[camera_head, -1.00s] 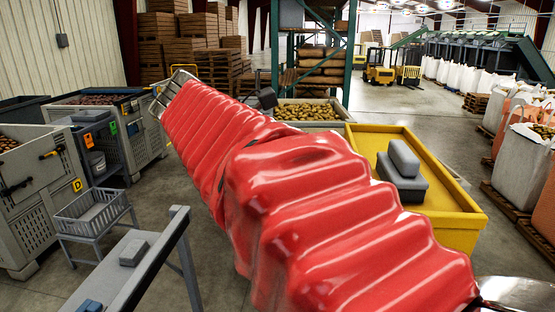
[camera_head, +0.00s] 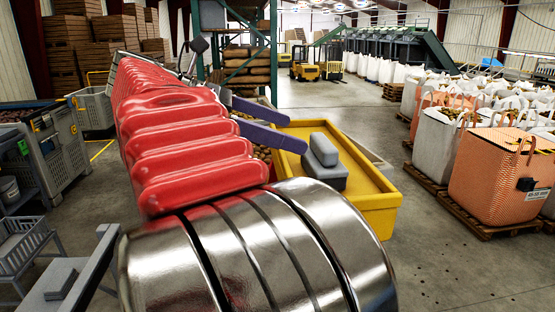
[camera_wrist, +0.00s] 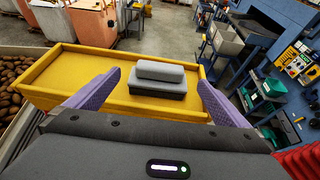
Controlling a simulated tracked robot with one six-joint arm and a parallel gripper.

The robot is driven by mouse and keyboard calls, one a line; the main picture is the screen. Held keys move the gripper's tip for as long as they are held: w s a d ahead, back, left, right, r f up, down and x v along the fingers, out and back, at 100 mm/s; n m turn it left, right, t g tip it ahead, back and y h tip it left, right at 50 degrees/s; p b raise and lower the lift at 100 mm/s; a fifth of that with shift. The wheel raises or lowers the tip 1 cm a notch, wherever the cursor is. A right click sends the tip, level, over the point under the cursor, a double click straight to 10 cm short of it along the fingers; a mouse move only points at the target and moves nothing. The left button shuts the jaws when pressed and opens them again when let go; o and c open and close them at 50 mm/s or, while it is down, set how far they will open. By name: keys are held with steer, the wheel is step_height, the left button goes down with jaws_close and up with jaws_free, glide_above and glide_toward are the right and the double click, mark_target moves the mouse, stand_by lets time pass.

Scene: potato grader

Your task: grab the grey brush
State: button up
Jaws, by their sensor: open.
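The grey brush (camera_head: 325,158) lies on the yellow-topped table (camera_head: 380,195). It has a lighter block on top of a wider, darker one. In the wrist view the brush (camera_wrist: 160,78) sits upright near the middle, between my two purple fingers and beyond them. My gripper (camera_wrist: 159,77) is open and empty, and its fingers are spread wider than the brush looks. In the head view my gripper (camera_head: 297,134) is to the left of the brush and points towards it. I see no contact.
Potatoes (camera_wrist: 10,78) fill a bin beside the yellow table. A grey bench (camera_head: 70,275) with a small grey block stands at the lower left. Large bags on pallets (camera_head: 500,178) stand at the right. Open floor lies between the table and the bags.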

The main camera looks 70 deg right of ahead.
mark_target(315, 141)
steer(key=x, duration=0.7)
steer(key=shift+s+d+f, duration=0.15)
steer(key=shift+x, duration=2.55)
steer(key=c, duration=1.3)
